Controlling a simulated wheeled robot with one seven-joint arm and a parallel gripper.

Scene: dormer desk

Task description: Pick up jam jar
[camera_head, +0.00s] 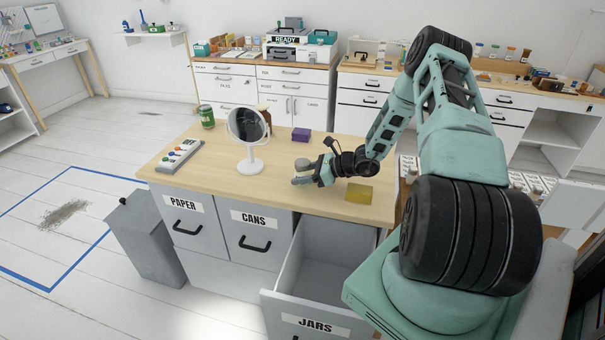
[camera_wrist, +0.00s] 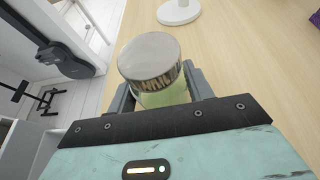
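The jam jar (camera_wrist: 152,61) has a round grey metal lid, a dark lettered band and pale green-yellow contents. In the wrist view it sits between the two fingers of my gripper (camera_wrist: 160,90), which lie close against both its sides, so the gripper looks shut on it. In the head view, my gripper (camera_head: 303,175) is low over the desk, right of the round mirror, and the jar's grey lid (camera_head: 302,163) shows at the fingers. The jar's lower part is mostly hidden, and I cannot tell whether it touches the desk.
The round mirror (camera_head: 248,135) stands left of my gripper. A purple box (camera_head: 301,135) is behind, and a yellow block (camera_head: 358,193) lies to the right. The JARS drawer (camera_head: 316,322) is open in front.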

